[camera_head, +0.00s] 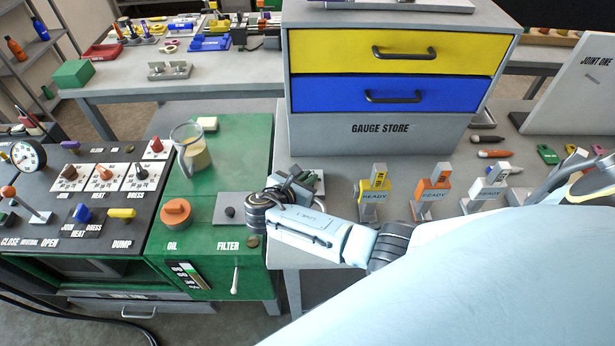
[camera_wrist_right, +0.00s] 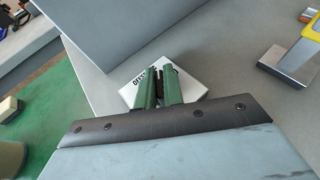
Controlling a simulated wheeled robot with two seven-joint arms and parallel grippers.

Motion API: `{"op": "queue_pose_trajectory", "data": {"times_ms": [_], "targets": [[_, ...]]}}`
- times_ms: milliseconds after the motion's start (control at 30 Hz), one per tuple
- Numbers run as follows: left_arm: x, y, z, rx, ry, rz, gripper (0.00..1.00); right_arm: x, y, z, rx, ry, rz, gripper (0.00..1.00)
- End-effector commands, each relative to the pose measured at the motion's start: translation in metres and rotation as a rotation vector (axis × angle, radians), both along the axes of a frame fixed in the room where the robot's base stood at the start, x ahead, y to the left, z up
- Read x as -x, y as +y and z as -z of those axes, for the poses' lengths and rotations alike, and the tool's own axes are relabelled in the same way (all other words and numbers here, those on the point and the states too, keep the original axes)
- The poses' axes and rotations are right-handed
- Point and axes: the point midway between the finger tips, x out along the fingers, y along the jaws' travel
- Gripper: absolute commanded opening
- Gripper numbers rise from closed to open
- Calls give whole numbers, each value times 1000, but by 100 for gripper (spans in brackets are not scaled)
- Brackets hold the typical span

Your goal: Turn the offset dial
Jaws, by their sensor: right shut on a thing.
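The offset dial sits on a small white plate (camera_wrist_right: 192,88) with partly covered dark lettering, on the grey table. In the right wrist view, my right gripper (camera_wrist_right: 160,78) has its two green fingers close together over this plate. They are shut on the dark dial, and only a narrow strip of it shows between them. In the head view, my right gripper (camera_head: 302,180) is at the table's left edge, in front of the gauge store; the wrist and hand hide most of the dial and plate. My left gripper is not in view.
The grey gauge store (camera_head: 380,134), with yellow and blue drawers, stands right behind the gripper. Yellow, orange and white "READY" gauges stand to its right. The green cart top (camera_head: 235,150) to the left carries a jug (camera_head: 193,150) and an orange oil cap (camera_head: 175,212).

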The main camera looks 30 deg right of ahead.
Motion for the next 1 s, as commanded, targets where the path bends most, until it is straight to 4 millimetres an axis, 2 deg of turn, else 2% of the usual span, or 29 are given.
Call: {"op": "queue_pose_trajectory", "data": {"times_ms": [200, 500, 1000], "targets": [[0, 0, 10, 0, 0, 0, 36, -1, 1, 1, 0, 0, 187, 0], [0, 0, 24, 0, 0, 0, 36, -1, 0, 1, 1, -1, 368, 0], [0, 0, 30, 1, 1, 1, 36, 0, -1, 0, 4, 0, 453, 0]]}}
